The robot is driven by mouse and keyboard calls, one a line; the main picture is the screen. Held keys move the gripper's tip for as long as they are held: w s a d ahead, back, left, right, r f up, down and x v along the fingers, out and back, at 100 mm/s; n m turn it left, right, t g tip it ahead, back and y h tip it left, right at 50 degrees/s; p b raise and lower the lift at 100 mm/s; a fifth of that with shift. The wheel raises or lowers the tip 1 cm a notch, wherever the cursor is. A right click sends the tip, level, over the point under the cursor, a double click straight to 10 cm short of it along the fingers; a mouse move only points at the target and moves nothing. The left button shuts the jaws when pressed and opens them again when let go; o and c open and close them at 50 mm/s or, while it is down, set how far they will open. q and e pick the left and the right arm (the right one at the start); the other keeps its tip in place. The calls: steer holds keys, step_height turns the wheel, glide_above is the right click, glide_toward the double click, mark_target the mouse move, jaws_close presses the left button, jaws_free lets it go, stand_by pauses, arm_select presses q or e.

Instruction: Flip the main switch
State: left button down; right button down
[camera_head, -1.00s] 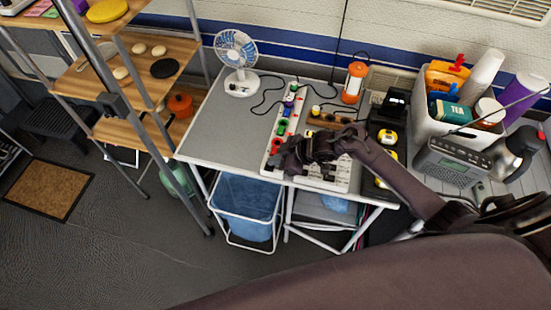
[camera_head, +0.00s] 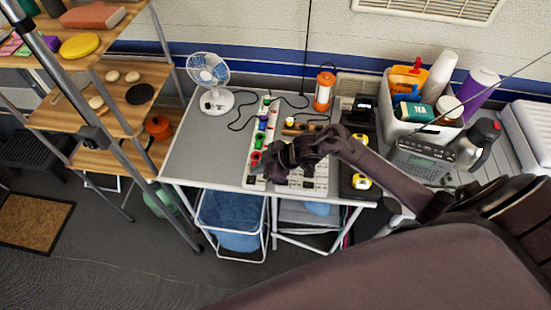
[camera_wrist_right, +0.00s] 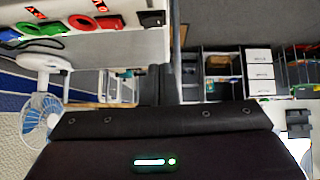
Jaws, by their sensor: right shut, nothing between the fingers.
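A long white strip (camera_head: 254,183) with coloured round fittings lies front to back on the grey table. The green fitting (camera_head: 259,142) and red fitting (camera_head: 255,159) are toward its near end. In the right wrist view, the green (camera_wrist_right: 38,28) and red (camera_wrist_right: 83,22) fittings show, with a small black switch (camera_wrist_right: 152,18) near the strip's end. Whether this is the main switch I cannot tell. My right gripper (camera_head: 262,166) is shut and empty, over or beside the strip's near end; contact is unclear. My left gripper is out of view.
A fan (camera_head: 213,85) stands at the table's back left, with cables behind the strip. An orange lantern (camera_head: 324,92) is at the back. A filled white bin (camera_head: 398,128) and a radio (camera_head: 418,164) are at the right. The table's left part (camera_head: 200,140) is clear.

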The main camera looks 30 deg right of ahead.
steer(key=b+v, duration=0.1)
steer(key=v, duration=0.7)
steer(key=shift+d+f, duration=0.1)
steer(key=shift+d, duration=0.05)
